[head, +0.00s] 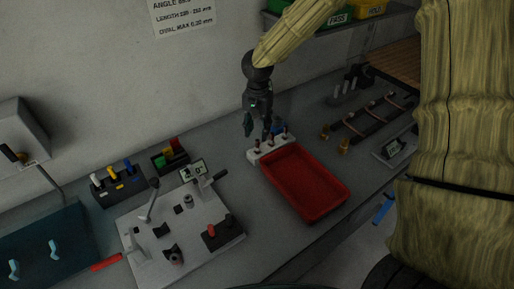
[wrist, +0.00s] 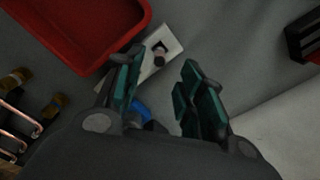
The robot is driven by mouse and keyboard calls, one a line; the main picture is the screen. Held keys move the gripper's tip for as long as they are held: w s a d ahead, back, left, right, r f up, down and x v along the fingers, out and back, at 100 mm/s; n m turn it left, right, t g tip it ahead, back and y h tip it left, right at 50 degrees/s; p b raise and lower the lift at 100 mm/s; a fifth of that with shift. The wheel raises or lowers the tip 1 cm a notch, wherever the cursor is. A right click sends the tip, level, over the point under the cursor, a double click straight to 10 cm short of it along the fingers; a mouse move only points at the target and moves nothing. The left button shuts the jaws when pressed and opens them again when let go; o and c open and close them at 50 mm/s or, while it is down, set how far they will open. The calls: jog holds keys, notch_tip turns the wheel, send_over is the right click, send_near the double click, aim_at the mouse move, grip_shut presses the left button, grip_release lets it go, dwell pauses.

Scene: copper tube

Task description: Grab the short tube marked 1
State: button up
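A white block (head: 252,157) stands on the bench just behind the red tray, with a few short upright pieces (head: 257,146) on it, perhaps the short tubes. No number 1 can be read on any of them. My gripper (head: 258,133) points down over this block. In the wrist view my gripper (wrist: 160,88) is open, its two green-padded fingers apart with nothing seen between the tips. The white block (wrist: 174,38) shows beyond the fingers with one short copper-coloured piece (wrist: 159,56) on it. The left finger hides part of the block.
The red tray (head: 307,184) lies in front of the block. A grey plate with a lever (head: 180,232) is to the left. A rack with long copper tubes (head: 370,117) is to the right. A blue object (wrist: 141,111) is partly hidden under my gripper. The wall is close behind.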

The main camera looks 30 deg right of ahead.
aim_at(258, 140)
jog(key=shift+s+f+p, duration=0.2)
jog(key=shift+f+p, duration=0.55)
jog(key=shift+f, duration=0.55)
jog(key=shift+a+f+p, duration=0.1)
jog(key=shift+f+p, duration=0.6)
jog(key=shift+f, duration=1.15)
jog(key=shift+c, duration=0.3)
grip_shut()
